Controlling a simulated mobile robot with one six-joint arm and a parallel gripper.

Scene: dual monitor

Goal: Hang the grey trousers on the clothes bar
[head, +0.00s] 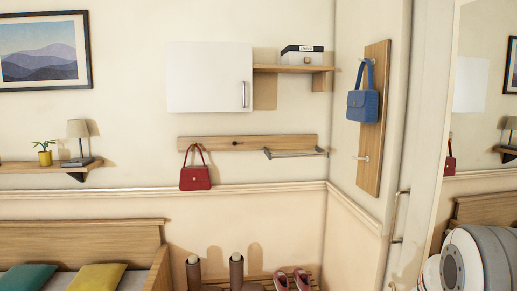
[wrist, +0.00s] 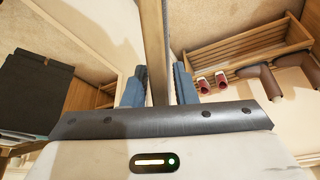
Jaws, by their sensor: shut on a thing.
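The clothes bar (head: 296,154) is a thin metal rail, sticking out from the right part of a wooden wall board. It looks empty. My gripper (wrist: 160,88) shows in the wrist view with two blue-grey fingers, shut on a narrow tan, wood-like strip (wrist: 154,45) that runs up out of the frame. I cannot tell from its visible part whether the strip belongs to a hanger or to the trousers. I cannot make out the grey trousers for certain. A dark grey flat thing (wrist: 35,95) lies at the left of the wrist view, its identity unclear. My gripper is outside the head view.
A red handbag (head: 195,178) hangs on the left of the wall board (head: 225,143). A white cabinet (head: 208,77) and shelf are above. A blue bag (head: 363,105) hangs on the right panel. Below stands a shoe rack (wrist: 240,47) with pink shoes and brown boots.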

